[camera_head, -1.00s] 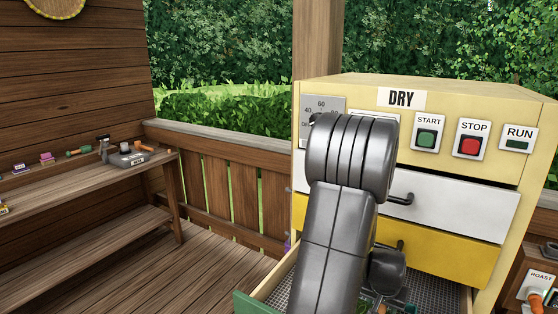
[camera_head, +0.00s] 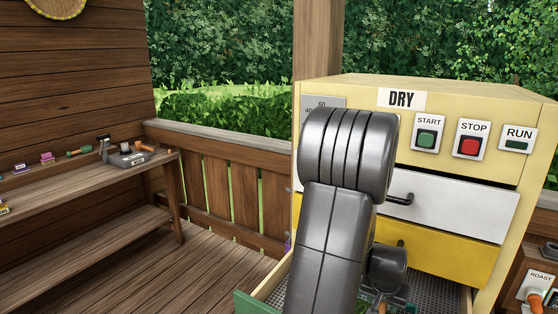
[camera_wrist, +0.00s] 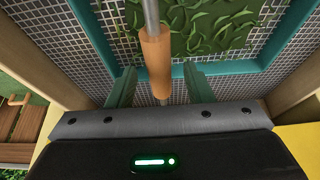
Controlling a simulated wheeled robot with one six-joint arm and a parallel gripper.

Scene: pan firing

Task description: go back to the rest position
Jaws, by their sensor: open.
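My gripper (camera_wrist: 160,80) shows in the wrist view with its two green fingers spread apart. A tool with an orange-brown wooden handle (camera_wrist: 155,52) and a metal rod lies between the fingers, with visible gaps on both sides. Below it is an open mesh drawer (camera_wrist: 87,50) with a teal-green frame holding green leaves (camera_wrist: 205,22). In the head view, my arm covers much of the dryer's front, and my gripper is mostly hidden behind it.
The yellow DRY cabinet (camera_head: 455,90) has a white drawer (camera_head: 465,205) and a yellow drawer (camera_head: 450,250), both shut. A wooden shelf (camera_head: 70,180) with small items stands at the left. Open floor (camera_head: 205,275) lies between them.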

